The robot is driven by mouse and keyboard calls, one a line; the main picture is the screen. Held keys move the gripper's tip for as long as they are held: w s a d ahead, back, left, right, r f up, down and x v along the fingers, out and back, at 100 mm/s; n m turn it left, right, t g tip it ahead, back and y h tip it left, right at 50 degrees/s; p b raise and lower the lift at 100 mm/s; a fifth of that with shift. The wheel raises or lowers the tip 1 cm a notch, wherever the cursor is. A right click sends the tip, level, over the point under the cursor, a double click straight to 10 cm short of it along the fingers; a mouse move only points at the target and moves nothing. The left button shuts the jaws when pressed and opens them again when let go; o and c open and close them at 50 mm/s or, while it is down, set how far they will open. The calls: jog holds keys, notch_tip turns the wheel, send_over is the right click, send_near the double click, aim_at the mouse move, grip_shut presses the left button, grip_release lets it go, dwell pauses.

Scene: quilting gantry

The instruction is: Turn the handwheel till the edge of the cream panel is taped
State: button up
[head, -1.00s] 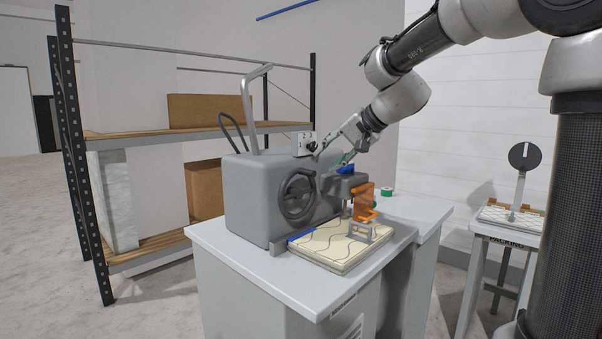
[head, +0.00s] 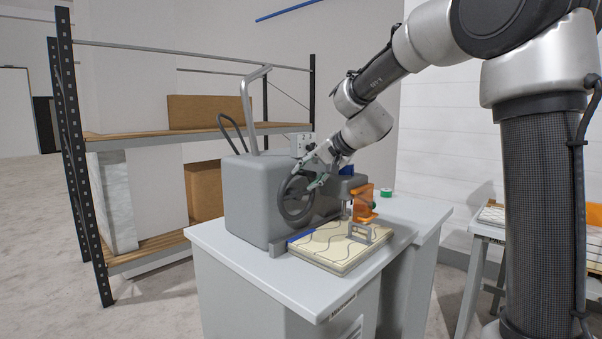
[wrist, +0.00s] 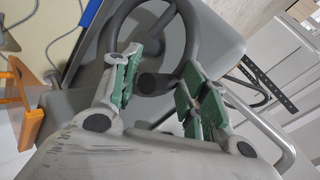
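The dark handwheel (head: 297,197) is on the front of the grey machine (head: 245,200). The cream panel (head: 330,250) with wavy lines lies flat on the worktop to its right. A blue strip (head: 302,236) runs along the panel's far left edge. My gripper (head: 318,181) is at the wheel's upper right. In the wrist view my gripper (wrist: 160,92) has its green-padded fingers spread apart, with the handwheel (wrist: 190,27) and its hub beyond and between them. Contact with the rim cannot be told. The panel (wrist: 38,30) also shows there at upper left.
An orange guard (head: 363,203) and a grey handle (head: 360,232) stand by the panel. A green tape roll (head: 386,191) lies on the white worktop (head: 235,263). A shelf rack (head: 160,130) stands behind left.

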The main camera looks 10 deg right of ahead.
jog(key=shift+f, duration=0.15)
jog(key=shift+f, duration=0.1)
jog(key=c, duration=0.8)
jog(key=shift+w+d+f, duration=0.15)
jog(key=shift+w+d, duration=0.25)
jog(key=shift+d, duration=0.35)
jog(key=shift+c, duration=0.2)
